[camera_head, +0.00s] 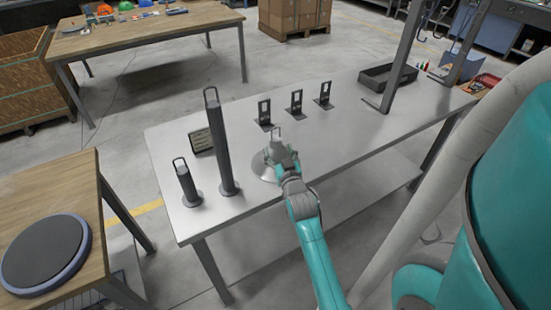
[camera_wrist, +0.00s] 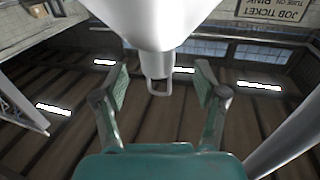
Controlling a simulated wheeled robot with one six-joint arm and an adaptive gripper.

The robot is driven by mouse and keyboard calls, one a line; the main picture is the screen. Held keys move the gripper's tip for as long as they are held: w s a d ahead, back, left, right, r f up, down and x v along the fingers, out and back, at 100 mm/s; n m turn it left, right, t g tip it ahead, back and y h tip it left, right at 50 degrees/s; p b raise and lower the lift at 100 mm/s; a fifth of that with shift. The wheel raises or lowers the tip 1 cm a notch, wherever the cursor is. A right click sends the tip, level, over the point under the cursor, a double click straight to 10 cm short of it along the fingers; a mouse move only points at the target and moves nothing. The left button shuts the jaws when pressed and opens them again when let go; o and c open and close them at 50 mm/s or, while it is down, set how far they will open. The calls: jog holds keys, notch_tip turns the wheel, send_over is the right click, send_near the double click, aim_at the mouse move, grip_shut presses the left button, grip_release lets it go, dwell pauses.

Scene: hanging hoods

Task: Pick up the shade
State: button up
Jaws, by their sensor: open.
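The shade (camera_head: 263,169) is a pale metal cone standing on the grey table, partly hidden behind my gripper (camera_head: 281,150). My gripper (camera_wrist: 160,80) is open there, one finger on each side of the loop. Gaps show between the loop and both fingers, and nothing is held. I cannot tell the exact depth of the loop relative to the fingertips.
On the grey table (camera_head: 345,140), a tall dark post (camera_head: 222,145) and a short one (camera_head: 187,184) stand left of the shade. A dark plaque (camera_head: 201,140) lies behind them. Several black brackets (camera_head: 296,103) stand at the back. A dark tray (camera_head: 388,77) and metal uprights are at right.

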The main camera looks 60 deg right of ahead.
aim_at(277, 145)
jog(key=shift+x, duration=2.25)
jog(key=shift+s+d+r, duration=0.1)
jog(key=shift+r, duration=0.1)
grip_shut()
